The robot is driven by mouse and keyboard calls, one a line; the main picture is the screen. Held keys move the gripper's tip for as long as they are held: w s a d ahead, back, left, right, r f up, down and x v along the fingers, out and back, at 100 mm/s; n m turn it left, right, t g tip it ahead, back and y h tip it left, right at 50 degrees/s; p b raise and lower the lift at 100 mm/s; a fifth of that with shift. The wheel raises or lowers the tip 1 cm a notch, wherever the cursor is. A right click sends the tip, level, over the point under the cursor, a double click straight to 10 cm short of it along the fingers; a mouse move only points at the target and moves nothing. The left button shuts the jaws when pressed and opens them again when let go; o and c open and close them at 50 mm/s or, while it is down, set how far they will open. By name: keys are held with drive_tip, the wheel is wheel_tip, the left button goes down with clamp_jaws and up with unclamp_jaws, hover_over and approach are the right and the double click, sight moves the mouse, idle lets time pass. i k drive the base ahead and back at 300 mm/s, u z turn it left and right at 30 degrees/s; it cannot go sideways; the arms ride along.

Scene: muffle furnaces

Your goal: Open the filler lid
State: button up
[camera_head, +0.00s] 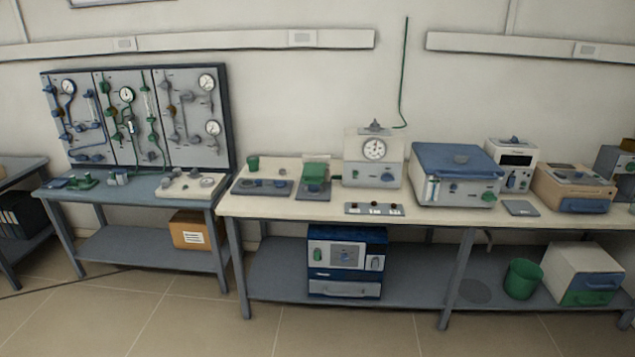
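No part is clearly marked as the filler lid. A cream box with a round dial (374,150) stands on the middle bench, with a small grey cap (375,126) on its top. The cap looks seated, but it is too small to tell for sure. A white unit with a dark display (514,157) also has a small blue-grey piece on top. My gripper is not in view.
A grey strip with dark knobs (374,209) lies at the bench's front edge. A green line (403,80) hangs behind the dial box. A gauge panel (137,118) stands on the left bench. A blue furnace (345,262) and green bucket (522,279) sit below. The front floor is clear.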

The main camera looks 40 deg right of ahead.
sight(312, 173)
drive_tip(key=i, duration=1.55)
drive_tip(key=u, duration=0.05)
